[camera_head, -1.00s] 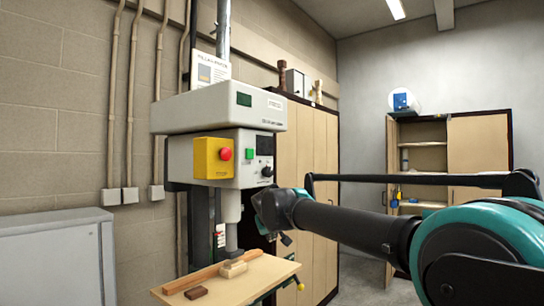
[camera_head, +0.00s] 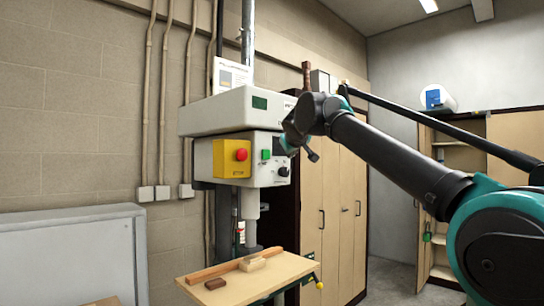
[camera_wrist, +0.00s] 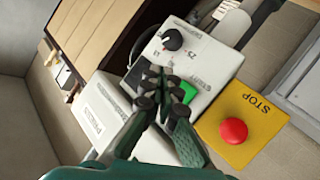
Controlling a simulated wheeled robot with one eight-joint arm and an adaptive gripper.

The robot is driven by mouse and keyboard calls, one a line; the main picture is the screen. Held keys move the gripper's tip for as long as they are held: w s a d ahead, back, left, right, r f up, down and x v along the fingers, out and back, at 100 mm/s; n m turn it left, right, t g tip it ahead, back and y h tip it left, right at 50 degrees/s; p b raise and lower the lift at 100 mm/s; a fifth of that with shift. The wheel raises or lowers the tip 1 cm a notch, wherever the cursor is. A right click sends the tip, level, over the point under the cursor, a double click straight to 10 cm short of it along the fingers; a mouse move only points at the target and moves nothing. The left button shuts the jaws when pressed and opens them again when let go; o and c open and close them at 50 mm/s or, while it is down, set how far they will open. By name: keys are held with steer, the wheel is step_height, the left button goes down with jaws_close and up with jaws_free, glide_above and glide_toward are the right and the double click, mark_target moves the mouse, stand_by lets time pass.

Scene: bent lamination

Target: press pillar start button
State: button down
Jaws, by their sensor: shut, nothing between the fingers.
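The pillar drill's head (camera_head: 225,115) is a grey-white box on a column. Its front carries a green start button (camera_head: 266,154), a black knob (camera_head: 283,172) and a yellow stop box (camera_head: 228,160) with a red button (camera_head: 241,155). In the wrist view the green button (camera_wrist: 189,92) lies just right of my fingertips, partly covered by a finger; the red button (camera_wrist: 233,131) is farther right. My gripper (camera_wrist: 161,80) is shut and empty in front of the panel. In the head view my gripper (camera_head: 300,148) is right of the green button. I cannot tell whether it touches the panel.
A wooden work table (camera_head: 250,279) with wood pieces lies below the drill head. A grey cabinet (camera_head: 70,258) stands at the left, and tall wooden lockers (camera_head: 340,215) stand behind my arm. Pipes (camera_head: 167,95) run up the wall.

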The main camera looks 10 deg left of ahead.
mark_target(270, 156)
steer(key=shift+w+a, duration=0.9)
steer(key=shift+a, duration=0.25)
steer(key=shift+w+a, duration=0.9)
steer(key=shift+a, duration=0.3)
steer(key=shift+w+a, duration=0.9)
steer(key=shift+a, duration=0.25)
steer(key=shift+w, duration=0.1)
steer(key=shift+w+a, duration=0.15)
steer(key=shift+a, duration=0.15)
steer(key=shift+w+a, duration=0.35)
steer(key=shift+a, duration=0.05)
steer(key=shift+s+d, duration=0.1)
steer(key=shift+d, duration=0.05)
steer(key=shift+s+d, duration=0.5)
steer(key=shift+d, duration=0.1)
steer(key=shift+s+d, duration=0.8)
steer(key=shift+d, duration=0.2)
steer(key=shift+s+d, duration=0.75)
steer(key=shift+d, duration=0.2)
